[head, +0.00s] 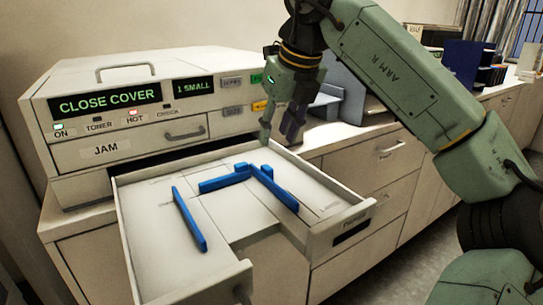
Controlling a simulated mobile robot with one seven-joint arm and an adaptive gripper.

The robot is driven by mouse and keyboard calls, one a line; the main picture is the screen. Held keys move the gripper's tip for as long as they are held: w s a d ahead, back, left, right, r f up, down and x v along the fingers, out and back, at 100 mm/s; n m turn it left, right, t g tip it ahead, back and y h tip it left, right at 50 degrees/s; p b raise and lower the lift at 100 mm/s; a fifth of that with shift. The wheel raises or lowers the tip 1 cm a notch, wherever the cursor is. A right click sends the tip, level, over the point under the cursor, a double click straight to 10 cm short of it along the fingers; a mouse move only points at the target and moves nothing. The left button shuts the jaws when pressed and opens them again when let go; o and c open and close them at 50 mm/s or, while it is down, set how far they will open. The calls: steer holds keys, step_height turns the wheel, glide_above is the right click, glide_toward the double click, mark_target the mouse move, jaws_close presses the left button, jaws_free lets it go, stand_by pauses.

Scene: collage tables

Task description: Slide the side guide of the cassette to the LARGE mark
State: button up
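The open paper cassette (128,232) sticks out of the front of a copier. Blue guides stand on its floor: a long left guide (189,219), a long right guide (274,188) and a shorter piece (224,180) across the back between them, close to the right guide. Faint lines show on the cassette floor, but no LARGE mark can be read. My gripper (278,138) hangs above the cassette's back right corner, pointing down, apart from the guides. Its two fingers are spread with nothing visible between them.
The copier (95,128) stands behind the cassette, its displays reading "CLOSE COVER" and "1 SMALL". A grey machine (345,95) stands behind my arm. Drawers (375,180) lie below the counter. Space above the cassette's left and middle is clear.

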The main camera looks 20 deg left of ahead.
mark_target(267, 166)
steer(key=p+x, duration=0.2)
steer(key=x, duration=0.7)
steer(key=shift+f, duration=0.15)
jaws_close()
stand_by(0.5)
